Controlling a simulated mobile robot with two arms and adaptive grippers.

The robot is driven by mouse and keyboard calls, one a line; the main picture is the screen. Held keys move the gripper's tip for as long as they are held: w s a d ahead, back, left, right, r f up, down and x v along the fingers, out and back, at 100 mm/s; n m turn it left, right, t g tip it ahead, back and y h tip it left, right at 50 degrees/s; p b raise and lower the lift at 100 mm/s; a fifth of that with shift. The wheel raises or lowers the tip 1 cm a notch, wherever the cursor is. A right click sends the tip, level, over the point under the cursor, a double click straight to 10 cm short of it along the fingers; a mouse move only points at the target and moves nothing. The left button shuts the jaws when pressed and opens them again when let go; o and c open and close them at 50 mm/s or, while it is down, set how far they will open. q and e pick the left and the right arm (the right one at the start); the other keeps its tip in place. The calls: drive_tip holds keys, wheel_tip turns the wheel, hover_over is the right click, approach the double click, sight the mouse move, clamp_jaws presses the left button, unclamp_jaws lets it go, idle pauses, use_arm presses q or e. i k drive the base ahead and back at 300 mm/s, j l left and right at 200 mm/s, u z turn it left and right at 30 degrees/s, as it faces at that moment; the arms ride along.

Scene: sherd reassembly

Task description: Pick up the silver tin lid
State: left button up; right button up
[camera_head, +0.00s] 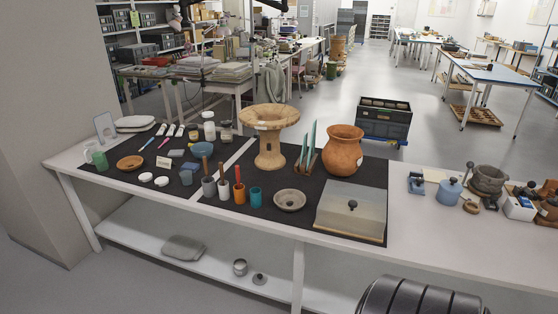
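A small round grey metal lid with a dark knob (259,279), which looks like the silver tin lid, lies on the lower shelf (150,238) under the long white table. An open silver tin (240,267) stands just to its left on the same shelf. The lid lies flat beside the tin, apart from it. Neither of my grippers is in view, so I cannot see where they are relative to the lid.
A folded grey cloth (183,248) lies left on the shelf. A table leg (298,275) stands right of the lid.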

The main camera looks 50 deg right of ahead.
sight(260, 278)
drive_tip(key=z, duration=1.4)
